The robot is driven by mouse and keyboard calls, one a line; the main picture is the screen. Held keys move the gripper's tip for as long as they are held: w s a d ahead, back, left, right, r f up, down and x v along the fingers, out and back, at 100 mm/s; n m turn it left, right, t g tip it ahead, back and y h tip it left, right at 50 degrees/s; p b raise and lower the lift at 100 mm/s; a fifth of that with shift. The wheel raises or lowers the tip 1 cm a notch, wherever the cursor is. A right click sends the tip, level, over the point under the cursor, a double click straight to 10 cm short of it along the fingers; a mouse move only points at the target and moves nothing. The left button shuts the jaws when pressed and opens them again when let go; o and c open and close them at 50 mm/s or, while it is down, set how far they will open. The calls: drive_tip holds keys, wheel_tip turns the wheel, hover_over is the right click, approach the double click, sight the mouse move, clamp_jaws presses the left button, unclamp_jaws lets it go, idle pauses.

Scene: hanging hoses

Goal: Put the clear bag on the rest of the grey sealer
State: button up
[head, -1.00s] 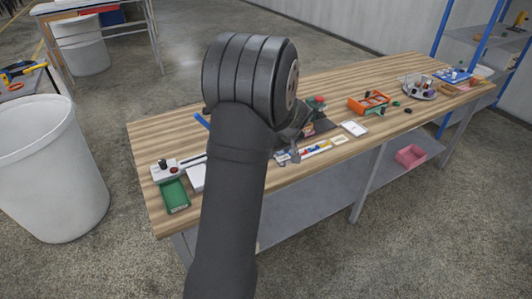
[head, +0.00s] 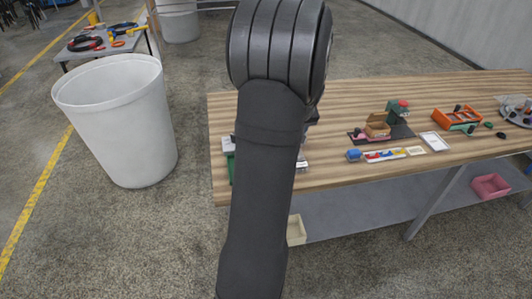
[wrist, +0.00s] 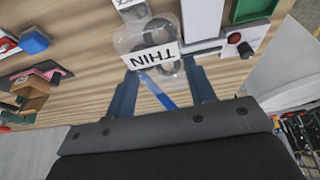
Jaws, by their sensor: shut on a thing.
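In the wrist view, the clear bag (wrist: 158,38) has a white label reading THIN and dark round contents. It lies between the two fingertips of my gripper (wrist: 161,70), which is shut on it. The bag is above the bench top; I cannot tell its height. Just beyond it to the right is the grey sealer (wrist: 240,50), with a black knob, a red knob and a narrow bar reaching left toward the bag. A pale flat piece (wrist: 203,16) lies next to it; I cannot tell whether this is the rest. In the head view my arm hides gripper and bag.
The wooden bench (head: 340,110) holds a green tray (wrist: 252,10), a blue block (wrist: 34,42), a cardboard box (head: 377,127) and an orange holder (head: 455,116). A white bin (head: 120,120) stands left of the bench. Bare wood shows along the bench's back.

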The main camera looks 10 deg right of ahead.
drive_tip(key=w+a+f, duration=0.4)
drive_tip(key=w+a, duration=0.1)
drive_tip(key=w+a+f, duration=0.2)
drive_tip(key=w+a, duration=0.1)
drive_tip(key=shift+a+f, duration=0.1)
drive_tip(key=shift+f, duration=2.3)
drive_tip(key=shift+f, duration=0.1)
drive_tip(key=o, duration=1)
drive_tip(key=shift+c, duration=0.2)
drive_tip(key=shift+r, duration=0.35)
drive_tip(key=v, duration=1.1)
drive_tip(key=shift+s+r, duration=0.2)
drive_tip(key=shift+s, duration=0.05)
